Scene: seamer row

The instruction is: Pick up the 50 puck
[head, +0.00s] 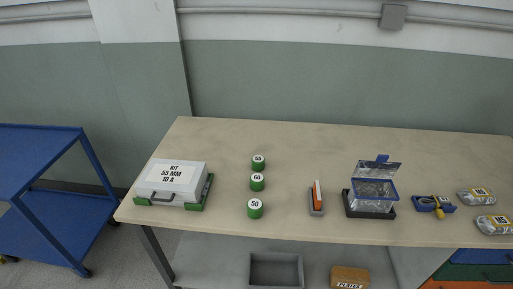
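Three green pucks with round white labels stand in a rough line on the beige table, left of its middle. The front puck (255,209) has a label that reads 50. The middle puck (257,182) seems to read 60. The back puck (258,163) has a label too small to read surely. The pucks stand upright and apart from the other objects. Neither of my grippers is in view.
A white kit case (172,181) on a green base stands left. An orange-and-grey tool (317,199), an open clear box (374,190), a blue-and-yellow item (434,203) and clear packs (477,197) lie right. The table (310,150) is clear behind. A blue cart (45,160) stands left.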

